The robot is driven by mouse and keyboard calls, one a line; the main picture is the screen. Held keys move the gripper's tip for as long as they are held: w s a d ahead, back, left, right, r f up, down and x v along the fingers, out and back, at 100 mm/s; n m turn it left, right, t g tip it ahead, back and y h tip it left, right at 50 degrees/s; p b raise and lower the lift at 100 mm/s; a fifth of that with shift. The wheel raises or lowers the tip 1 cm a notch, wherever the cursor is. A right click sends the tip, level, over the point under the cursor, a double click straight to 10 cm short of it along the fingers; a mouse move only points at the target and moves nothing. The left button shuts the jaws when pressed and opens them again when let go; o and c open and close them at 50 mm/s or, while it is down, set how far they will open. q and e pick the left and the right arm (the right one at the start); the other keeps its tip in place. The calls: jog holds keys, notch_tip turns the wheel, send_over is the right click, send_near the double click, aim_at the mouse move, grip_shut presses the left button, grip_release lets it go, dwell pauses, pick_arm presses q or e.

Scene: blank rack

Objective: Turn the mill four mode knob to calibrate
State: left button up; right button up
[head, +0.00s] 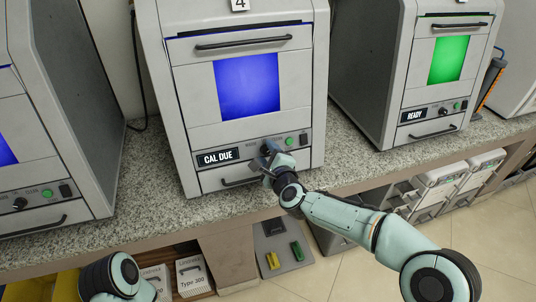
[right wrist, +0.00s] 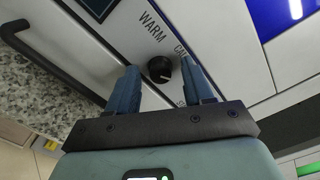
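Mill four (head: 190,100), marked with a 4 at its top, has a blue window and a display (head: 218,157) reading CAL DUE. Its black mode knob (right wrist: 159,69) shows in the right wrist view, with WARM and CAL printed around it and another label partly hidden by a finger. The knob's setting is hard to read. My right gripper (right wrist: 160,68) is open, its two fingers on either side of the knob with gaps visible. In the head view my right gripper (head: 268,157) covers the knob area. My left arm shows at the bottom left, its gripper out of view.
A green button (head: 289,141) and a dark switch (head: 304,138) sit right of the knob. A drawer handle (head: 240,182) lies just below. Another mill (head: 405,90) with a green window reads READY; a third mill (head: 75,110) stands left. The granite counter (head: 150,165) is clear between them.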

grip_shut()
jog(key=shift+n, duration=0.4)
jog(key=n, duration=0.4)
jog(key=shift+n, duration=0.4)
jog(key=n+p, duration=0.1)
jog(key=n, duration=0.5)
jog(key=shift+f, duration=0.1)
jog(key=shift+o, duration=1)
grip_release()
